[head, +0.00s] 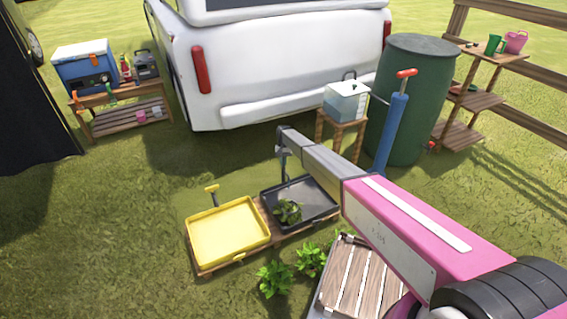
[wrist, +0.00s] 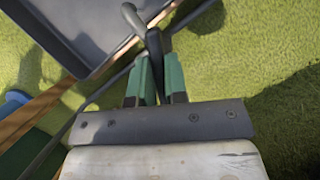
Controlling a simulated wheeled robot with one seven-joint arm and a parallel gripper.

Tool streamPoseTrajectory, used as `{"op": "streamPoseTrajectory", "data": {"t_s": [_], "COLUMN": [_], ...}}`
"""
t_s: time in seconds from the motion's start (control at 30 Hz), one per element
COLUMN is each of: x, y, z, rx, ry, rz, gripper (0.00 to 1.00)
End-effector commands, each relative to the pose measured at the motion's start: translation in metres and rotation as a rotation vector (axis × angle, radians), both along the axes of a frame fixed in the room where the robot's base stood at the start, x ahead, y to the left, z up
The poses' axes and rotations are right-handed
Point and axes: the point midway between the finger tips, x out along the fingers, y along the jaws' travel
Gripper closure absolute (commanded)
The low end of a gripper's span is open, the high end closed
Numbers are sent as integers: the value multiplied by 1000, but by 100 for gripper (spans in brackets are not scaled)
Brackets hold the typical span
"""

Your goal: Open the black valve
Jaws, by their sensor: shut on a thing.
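The black valve (wrist: 153,42) shows in the wrist view as a dark bent bar beside the black tray (wrist: 75,28). My gripper (wrist: 158,80) has green fingers, one on each side of the bar, and is shut on it. In the head view my gripper (head: 283,152) is at the back edge of the black tray (head: 320,207). There I cannot tell the valve apart from my gripper. The part of the bar between the fingers is partly hidden.
A yellow tray (head: 228,232) with a yellow valve (head: 212,192) stands left of the black tray, which holds a leafy plant (head: 288,211). A green barrel (head: 412,105), a blue pump (head: 391,130) and a small table (head: 340,127) stand behind.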

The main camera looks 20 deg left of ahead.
Motion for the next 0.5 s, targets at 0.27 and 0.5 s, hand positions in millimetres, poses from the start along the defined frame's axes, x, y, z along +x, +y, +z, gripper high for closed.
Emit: {"op": "streamPoseTrajectory", "data": {"t_s": [0.27, 0.5], "x": [0, 0], "y": [2, 2], "z": [1, 1], "rx": [0, 1], "ry": [-2, -3], "rz": [245, 403], "gripper": [100, 100]}}
